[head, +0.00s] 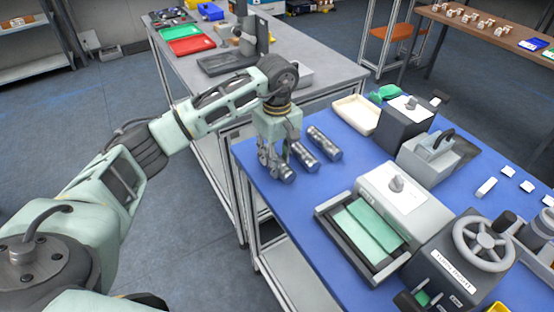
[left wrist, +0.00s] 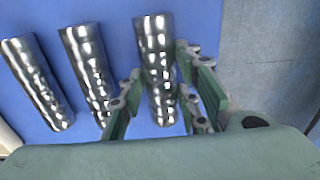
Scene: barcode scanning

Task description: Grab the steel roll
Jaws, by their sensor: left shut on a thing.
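Three shiny steel rolls lie side by side on the blue table top. The nearest steel roll (head: 286,174) is under my left gripper (head: 273,162), which is shut on it. In the left wrist view this roll (left wrist: 154,55) runs between the green fingers of the gripper (left wrist: 160,100). The middle steel roll (head: 305,157) lies just beside it and also shows in the left wrist view (left wrist: 86,65). The third steel roll (head: 325,143) is farther right and is leftmost in the left wrist view (left wrist: 35,80). My right gripper is not seen.
A grey machine with a green pad (head: 376,227) stands right of the rolls. A cream tray (head: 357,114) and dark box (head: 402,123) are behind them. The blue table's left edge (head: 248,178) is close to my gripper. A grey bench stands behind.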

